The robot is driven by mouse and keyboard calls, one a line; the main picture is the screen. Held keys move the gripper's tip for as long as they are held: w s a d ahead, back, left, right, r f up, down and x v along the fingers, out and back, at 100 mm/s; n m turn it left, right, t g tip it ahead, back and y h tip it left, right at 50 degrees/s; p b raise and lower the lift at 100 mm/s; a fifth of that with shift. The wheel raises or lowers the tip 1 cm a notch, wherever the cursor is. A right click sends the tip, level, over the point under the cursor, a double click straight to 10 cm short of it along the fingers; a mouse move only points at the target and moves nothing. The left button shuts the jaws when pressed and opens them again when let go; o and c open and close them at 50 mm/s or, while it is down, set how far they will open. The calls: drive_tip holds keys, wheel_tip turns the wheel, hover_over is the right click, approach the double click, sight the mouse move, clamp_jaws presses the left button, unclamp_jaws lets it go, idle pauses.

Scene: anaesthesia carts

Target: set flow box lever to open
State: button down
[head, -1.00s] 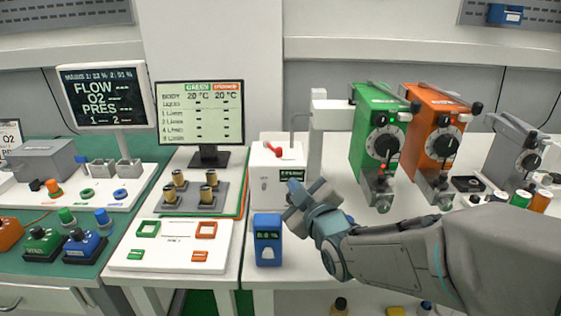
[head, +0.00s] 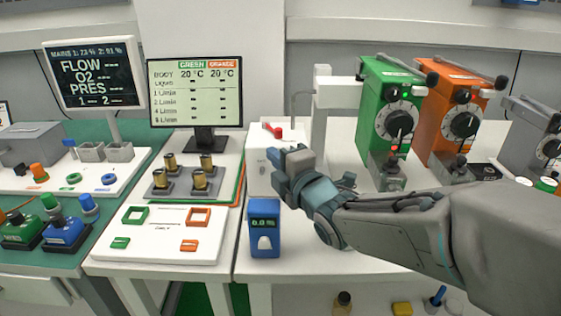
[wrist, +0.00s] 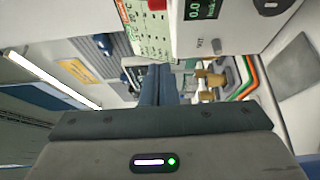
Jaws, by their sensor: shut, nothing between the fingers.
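The flow box (head: 258,172) is a white box at the back of the right-hand white table. Its red lever (head: 272,131) sits on top and its front is partly hidden behind my gripper (head: 283,158). My gripper is shut and empty, in front of the box's right part and below the lever in the picture. I cannot tell whether it touches the box. In the wrist view, the shut fingers (wrist: 155,85) point away from the camera. The flow box (wrist: 215,40) with its small dark display is at the top, and a bit of the red lever (wrist: 157,4) shows at the edge.
A blue meter (head: 264,230) stands in front of the flow box, below my gripper. A green vaporizer (head: 388,110) and an orange one (head: 455,125) stand to the right. A monitor (head: 196,95) and a tray of brass fittings (head: 187,178) are to the left.

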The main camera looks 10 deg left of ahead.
sight(276, 140)
drive_tip(key=x, duration=0.6)
drive_tip(key=shift+s, duration=0.1)
drive_tip(key=shift+w+d+p, duration=0.25)
drive_tip(key=shift+w+d, duration=0.1)
drive_tip(key=shift+w, duration=0.15)
drive_tip(key=shift+w+d+p, duration=0.2)
drive_tip(key=shift+w+d, duration=0.15)
drive_tip(key=shift+w, duration=0.2)
drive_tip(key=shift+w+d, duration=0.35)
drive_tip(key=shift+w, duration=0.25)
drive_tip(key=shift+f, duration=0.1)
